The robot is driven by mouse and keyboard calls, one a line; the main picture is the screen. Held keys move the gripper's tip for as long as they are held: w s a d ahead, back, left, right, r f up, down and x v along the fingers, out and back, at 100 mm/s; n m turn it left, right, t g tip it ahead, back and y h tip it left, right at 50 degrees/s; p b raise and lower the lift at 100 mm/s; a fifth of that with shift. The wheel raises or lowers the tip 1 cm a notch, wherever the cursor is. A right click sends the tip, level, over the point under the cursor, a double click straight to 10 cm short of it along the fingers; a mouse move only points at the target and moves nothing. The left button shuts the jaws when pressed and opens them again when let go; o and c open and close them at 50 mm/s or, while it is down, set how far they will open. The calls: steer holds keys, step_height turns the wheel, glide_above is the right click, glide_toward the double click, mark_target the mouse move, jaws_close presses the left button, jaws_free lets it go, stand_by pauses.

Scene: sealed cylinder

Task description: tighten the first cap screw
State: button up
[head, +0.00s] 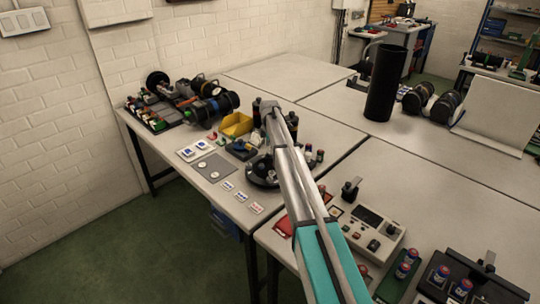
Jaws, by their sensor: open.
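My silver and teal arm reaches from the lower right to the far table. My gripper (268,140) is at its end, low over the black round fixture (262,172). It is small and partly covered by my arm, and I cannot make out anything held in it. The fixture stands on the table to the left of my forearm. I cannot pick out the cap screws or a sealed cylinder for certain; they are too small or hidden by my arm.
A yellow bin (236,125) stands behind the fixture, and a grey mat (212,167) lies to its left. A tall black tube (385,83) stands on the right table. A control box (362,229) is at the front right. The back right tabletop is mostly clear.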

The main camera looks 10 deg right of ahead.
steer(key=shift+f+b, duration=0.7)
steer(key=shift+f, duration=0.25)
jaws_close()
